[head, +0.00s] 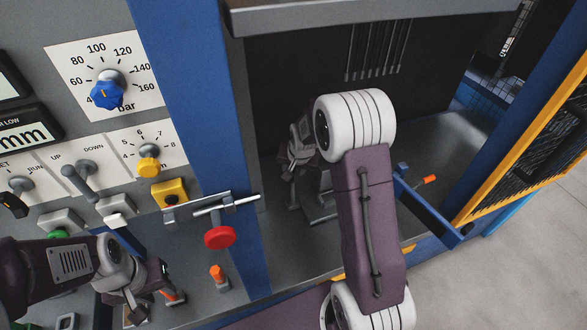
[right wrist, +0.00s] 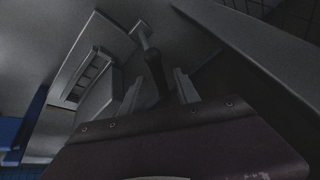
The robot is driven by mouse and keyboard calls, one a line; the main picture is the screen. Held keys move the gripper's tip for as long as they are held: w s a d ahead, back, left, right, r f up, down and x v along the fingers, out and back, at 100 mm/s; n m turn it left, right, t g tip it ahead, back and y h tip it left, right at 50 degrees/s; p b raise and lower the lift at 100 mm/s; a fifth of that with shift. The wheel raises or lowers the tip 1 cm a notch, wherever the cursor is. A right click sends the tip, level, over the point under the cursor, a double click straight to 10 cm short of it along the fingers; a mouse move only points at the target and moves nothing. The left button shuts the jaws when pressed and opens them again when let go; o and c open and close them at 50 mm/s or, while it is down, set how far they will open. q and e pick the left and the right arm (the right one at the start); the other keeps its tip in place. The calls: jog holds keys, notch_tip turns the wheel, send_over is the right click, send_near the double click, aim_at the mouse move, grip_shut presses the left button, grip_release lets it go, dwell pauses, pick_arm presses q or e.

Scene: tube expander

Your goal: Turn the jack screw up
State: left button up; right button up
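My right gripper (head: 297,165) reaches into the dark machine bay, low beside a small grey mechanism (head: 320,210). In the right wrist view, its two fingers (right wrist: 158,92) stand apart. A dark upright shaft, apparently the jack screw (right wrist: 153,68), lies between the fingertips, with a lighter cross-piece at its far end. Gaps seem to show on both sides of the shaft, but the picture is dark and contact is hard to judge. My left gripper (head: 150,302) hangs at the lower left over the panel's lower ledge; its fingers are too small and cluttered to read.
The control panel has a blue knob (head: 107,95), a yellow knob (head: 149,166) and an UP/DOWN lever (head: 80,180). A red knob (head: 219,237) hangs by the blue post. A blue bar (head: 425,208) and yellow-edged door (head: 525,145) bound the bay at right. A slotted grey block (right wrist: 88,78) stands close by.

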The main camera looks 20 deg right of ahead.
grip_shut()
